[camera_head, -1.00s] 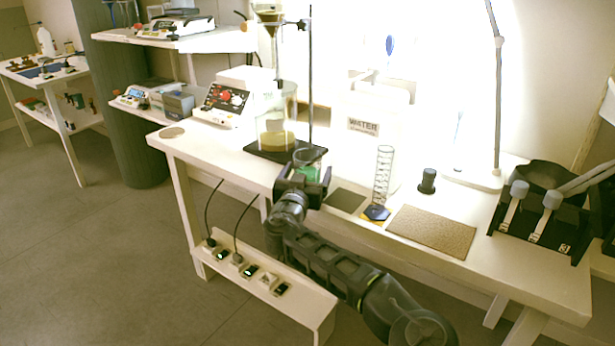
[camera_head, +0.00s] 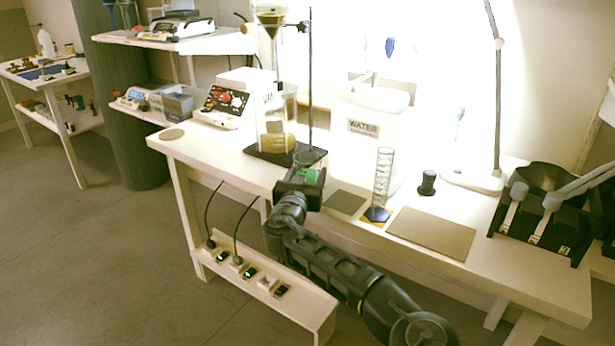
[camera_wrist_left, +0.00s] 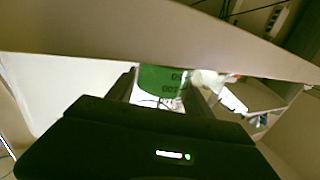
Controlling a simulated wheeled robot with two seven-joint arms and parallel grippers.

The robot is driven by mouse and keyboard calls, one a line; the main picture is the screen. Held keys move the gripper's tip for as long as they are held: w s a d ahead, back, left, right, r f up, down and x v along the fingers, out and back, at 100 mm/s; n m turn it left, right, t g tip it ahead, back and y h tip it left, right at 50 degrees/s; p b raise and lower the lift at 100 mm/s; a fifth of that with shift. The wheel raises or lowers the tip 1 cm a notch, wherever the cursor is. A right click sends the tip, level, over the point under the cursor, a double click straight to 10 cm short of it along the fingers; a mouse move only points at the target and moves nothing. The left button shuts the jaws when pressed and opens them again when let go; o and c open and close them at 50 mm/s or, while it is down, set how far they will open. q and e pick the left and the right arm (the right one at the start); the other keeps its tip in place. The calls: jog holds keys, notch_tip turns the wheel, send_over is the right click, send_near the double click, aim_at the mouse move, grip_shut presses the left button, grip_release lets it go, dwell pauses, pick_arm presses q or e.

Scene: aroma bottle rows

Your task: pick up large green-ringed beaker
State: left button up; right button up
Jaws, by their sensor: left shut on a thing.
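The green-ringed beaker (camera_head: 309,160) is clear glass with a green band, at the front edge of the white bench beside the stand's black base. My left gripper (camera_head: 308,174) is shut on it from the front, and the gripper body hides much of its lower part. In the left wrist view the beaker's green band (camera_wrist_left: 163,79) with printed marks shows between the fingers. I cannot tell whether its bottom touches the bench. My right gripper is not in view.
A larger glass vessel with yellowish liquid (camera_head: 276,140) stands on the black stand base just behind. To the right are a dark square mat (camera_head: 345,201), a graduated cylinder (camera_head: 382,180), a brown mat (camera_head: 432,232) and a dark stopper-like piece (camera_head: 428,183).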

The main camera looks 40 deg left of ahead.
pick_arm(q)
jog(key=c, duration=0.9)
jog(key=shift+o, duration=0.2)
jog(key=shift+r, duration=0.1)
notch_tip(320, 180, up, 10)
jog(key=p, duration=0.3)
